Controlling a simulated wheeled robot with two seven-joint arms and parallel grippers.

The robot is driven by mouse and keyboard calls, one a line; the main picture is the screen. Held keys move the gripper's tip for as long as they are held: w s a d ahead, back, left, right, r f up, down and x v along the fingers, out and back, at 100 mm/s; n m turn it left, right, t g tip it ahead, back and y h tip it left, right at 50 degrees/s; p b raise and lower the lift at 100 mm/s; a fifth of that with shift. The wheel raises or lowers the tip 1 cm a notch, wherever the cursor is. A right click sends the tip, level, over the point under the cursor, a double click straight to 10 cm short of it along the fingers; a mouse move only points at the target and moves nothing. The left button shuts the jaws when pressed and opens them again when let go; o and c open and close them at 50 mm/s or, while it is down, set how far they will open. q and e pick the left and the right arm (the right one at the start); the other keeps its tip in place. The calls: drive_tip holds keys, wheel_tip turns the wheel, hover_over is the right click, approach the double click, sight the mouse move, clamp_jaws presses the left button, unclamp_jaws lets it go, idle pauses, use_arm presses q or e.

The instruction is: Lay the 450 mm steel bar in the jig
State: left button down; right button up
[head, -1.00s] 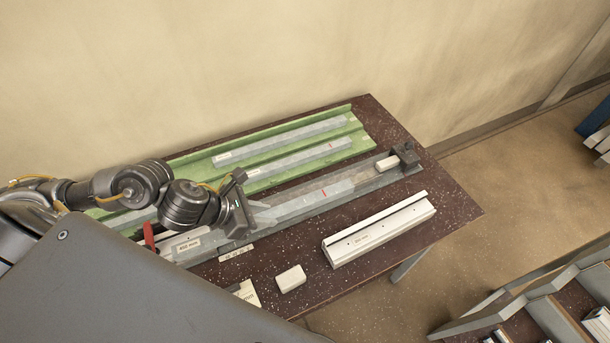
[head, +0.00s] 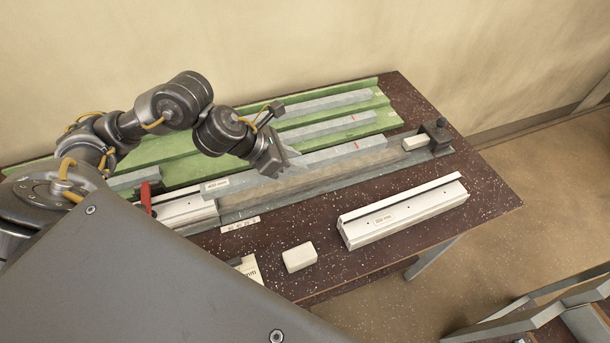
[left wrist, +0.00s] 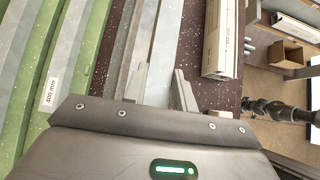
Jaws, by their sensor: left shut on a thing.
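A grey steel bar (head: 320,157) with a label and a red mark is in my left gripper (head: 284,165). The label is too small to read surely. The gripper is shut around the bar near its middle. The bar appears just above and behind the jig channel (head: 305,183), roughly parallel to it. The jig has a white block and red lever (head: 146,197) at its left end and a black stop (head: 436,134) at its right end. In the left wrist view the bar (left wrist: 161,68) passes between the two fingers. My right gripper is not in view.
A green rack (head: 372,88) behind holds several grey bars, one labelled 400 mm (left wrist: 50,92) in the left wrist view. A white profile (head: 402,212) and a white block (head: 299,257) lie in front of the jig. The dark table (head: 485,195) is clear at the right.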

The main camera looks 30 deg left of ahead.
use_arm(q)
drive_tip(key=w+f, duration=0.5)
drive_tip(key=shift+w+f, duration=0.15)
drive_tip(key=shift+f, duration=0.2)
wheel_tip(320, 180, down, 3)
drive_tip(key=shift+w+f, duration=0.1)
